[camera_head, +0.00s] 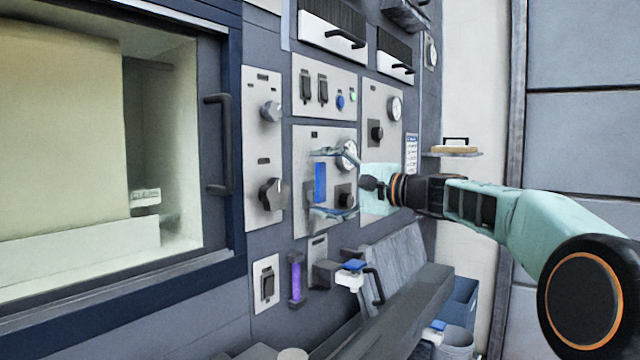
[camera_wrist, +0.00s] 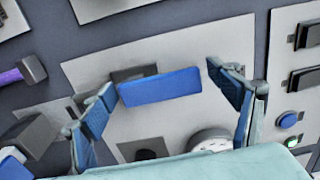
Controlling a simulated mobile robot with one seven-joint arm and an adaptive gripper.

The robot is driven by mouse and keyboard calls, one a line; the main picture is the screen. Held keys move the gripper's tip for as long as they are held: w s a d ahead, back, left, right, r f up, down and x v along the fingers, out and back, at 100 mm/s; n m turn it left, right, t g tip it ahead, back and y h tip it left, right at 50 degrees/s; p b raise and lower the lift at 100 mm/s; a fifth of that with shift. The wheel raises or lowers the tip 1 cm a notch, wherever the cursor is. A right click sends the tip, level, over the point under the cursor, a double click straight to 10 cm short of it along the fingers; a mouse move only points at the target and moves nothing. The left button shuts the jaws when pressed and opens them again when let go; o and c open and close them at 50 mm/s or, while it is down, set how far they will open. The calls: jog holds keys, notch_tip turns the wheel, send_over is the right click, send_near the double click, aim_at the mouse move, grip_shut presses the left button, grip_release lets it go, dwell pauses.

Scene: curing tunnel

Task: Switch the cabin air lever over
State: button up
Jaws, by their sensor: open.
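A blue lever handle (camera_head: 320,183) stands upright on a light grey panel (camera_head: 303,140) in the middle of the control wall; I take it to be the cabin air lever, though no label is readable. In the wrist view the blue handle (camera_wrist: 160,87) lies crosswise in front of a dark base. My gripper (camera_head: 317,182) is open at the panel, one finger above the handle and one below it. In the wrist view the fingers of my gripper (camera_wrist: 160,79) stand on either side of the handle, with visible gaps. Whether the handle is at fingertip depth is hard to tell.
A round gauge (camera_head: 347,155) and a dark knob (camera_head: 345,197) sit beside the lever. Switches with a blue button (camera_head: 340,102) are above. Rotary knobs (camera_head: 271,194) are left. A purple tube (camera_head: 296,278) and a blue-topped handle (camera_head: 353,267) are below. A sloped ledge (camera_head: 410,300) juts out lower right.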

jog(key=v, duration=1.2)
